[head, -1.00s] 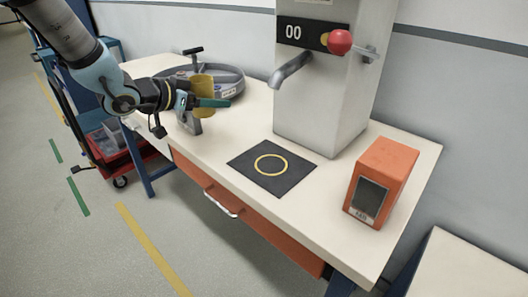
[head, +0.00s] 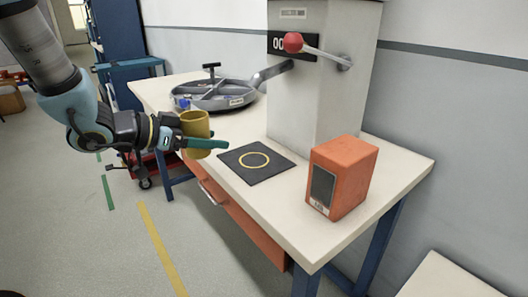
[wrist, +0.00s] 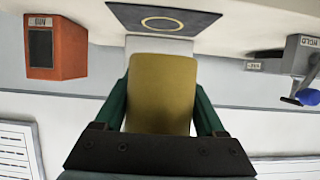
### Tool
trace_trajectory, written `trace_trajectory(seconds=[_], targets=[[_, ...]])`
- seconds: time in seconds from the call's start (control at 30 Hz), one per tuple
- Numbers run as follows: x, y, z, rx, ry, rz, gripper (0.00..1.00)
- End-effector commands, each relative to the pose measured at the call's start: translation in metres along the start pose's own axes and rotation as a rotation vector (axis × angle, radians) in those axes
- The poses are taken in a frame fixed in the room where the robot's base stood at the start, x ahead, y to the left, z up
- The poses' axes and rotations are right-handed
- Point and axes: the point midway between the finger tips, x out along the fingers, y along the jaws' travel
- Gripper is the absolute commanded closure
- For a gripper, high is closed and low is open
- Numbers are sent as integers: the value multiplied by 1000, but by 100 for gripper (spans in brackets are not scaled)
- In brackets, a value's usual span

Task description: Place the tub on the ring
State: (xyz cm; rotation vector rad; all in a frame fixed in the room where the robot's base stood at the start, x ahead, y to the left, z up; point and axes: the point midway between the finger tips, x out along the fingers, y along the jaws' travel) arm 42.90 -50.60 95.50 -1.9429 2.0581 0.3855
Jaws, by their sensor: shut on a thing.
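The yellow-brown tub (head: 196,130) is between the green fingers of my gripper (head: 205,143), which is shut on it. In the head view it is held upright in front of the bench's front edge, left of the mat. In the wrist view the tub (wrist: 160,93) fills the space between the two fingers (wrist: 160,105). The ring (head: 254,152) is a thin yellow circle on a dark square mat (head: 257,174) on the bench top; it also shows in the wrist view (wrist: 162,24). The ring is empty.

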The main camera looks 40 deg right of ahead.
Motion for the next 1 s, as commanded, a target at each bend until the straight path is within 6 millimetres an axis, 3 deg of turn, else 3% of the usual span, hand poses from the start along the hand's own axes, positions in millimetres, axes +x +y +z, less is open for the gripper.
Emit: trace_trajectory(seconds=[0.3, 0.6, 0.7, 1.0], targets=[[78, 2, -34, 1, 2, 5, 84], [138, 2, -58, 0, 1, 4, 84], [142, 0, -38, -4, -3, 1, 84], [152, 1, -11, -4, -3, 2, 84]])
